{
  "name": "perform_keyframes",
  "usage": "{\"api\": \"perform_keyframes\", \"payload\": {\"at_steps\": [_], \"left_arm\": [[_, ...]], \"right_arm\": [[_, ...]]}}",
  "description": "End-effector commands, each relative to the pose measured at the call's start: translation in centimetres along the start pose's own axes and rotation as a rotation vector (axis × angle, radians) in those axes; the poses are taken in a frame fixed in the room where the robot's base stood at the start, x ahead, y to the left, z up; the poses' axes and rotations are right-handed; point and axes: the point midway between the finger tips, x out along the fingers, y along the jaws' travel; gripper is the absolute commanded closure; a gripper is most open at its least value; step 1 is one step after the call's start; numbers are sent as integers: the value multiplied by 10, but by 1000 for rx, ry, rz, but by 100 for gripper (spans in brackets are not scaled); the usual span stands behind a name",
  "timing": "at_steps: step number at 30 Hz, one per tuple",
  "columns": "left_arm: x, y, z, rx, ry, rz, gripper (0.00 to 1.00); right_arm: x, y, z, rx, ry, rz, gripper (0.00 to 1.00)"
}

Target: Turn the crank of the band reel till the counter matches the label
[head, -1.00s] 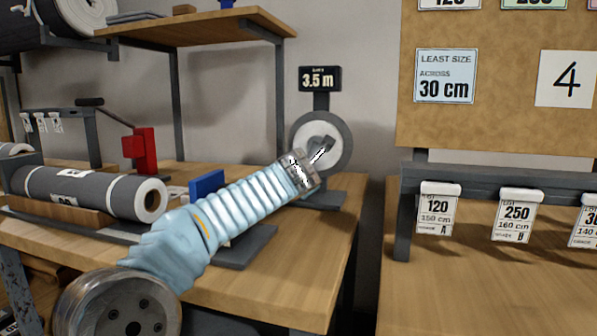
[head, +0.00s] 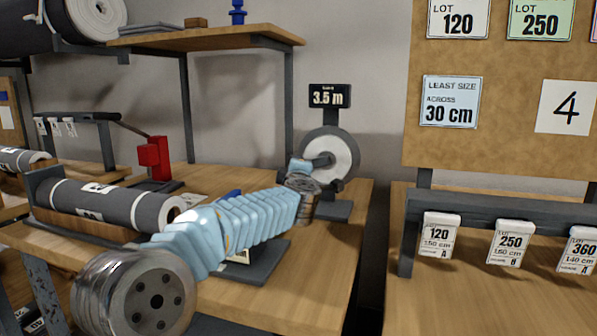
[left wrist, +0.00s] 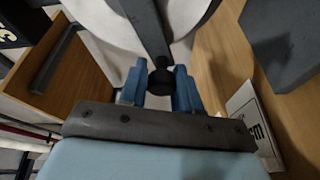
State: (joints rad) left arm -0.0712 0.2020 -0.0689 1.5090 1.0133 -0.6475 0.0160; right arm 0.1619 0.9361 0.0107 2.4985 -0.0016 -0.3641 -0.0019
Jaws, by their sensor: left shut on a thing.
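The band reel (head: 343,150) is a white disc with a grey rim on a dark stand at the bench's back right corner. Its counter (head: 329,96) above reads 3.5 m. My left gripper (head: 308,164) is at the left side of the reel's face. In the left wrist view its blue fingers (left wrist: 160,88) are shut on the dark crank knob (left wrist: 161,77), with the crank arm (left wrist: 147,28) running up across the white disc. A white card (left wrist: 252,122) there is cut off, showing only "m"-like print. My right gripper is not in view.
A grey roll (head: 105,207) lies on a wooden cradle at the left. A red block device (head: 154,158) stands behind it. A board with signs (head: 505,105) and a rail with hanging tags (head: 440,238) are at the right, past a gap between benches.

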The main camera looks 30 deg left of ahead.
Motion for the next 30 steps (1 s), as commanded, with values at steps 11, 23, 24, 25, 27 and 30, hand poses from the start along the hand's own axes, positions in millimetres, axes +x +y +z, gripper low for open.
{"api": "perform_keyframes", "payload": {"at_steps": [11,23,24,25,27,30], "left_arm": [[1,21,-3,343,11,115,100],[-1,44,-2,671,30,232,100],[-1,46,-2,697,32,241,100],[-1,47,-2,716,33,248,100],[-1,50,-1,756,35,262,100],[-2,53,0,803,38,278,100]], "right_arm": [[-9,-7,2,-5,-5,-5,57],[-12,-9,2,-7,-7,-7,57],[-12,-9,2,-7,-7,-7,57],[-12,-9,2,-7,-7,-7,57],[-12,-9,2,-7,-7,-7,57],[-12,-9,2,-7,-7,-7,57]]}}
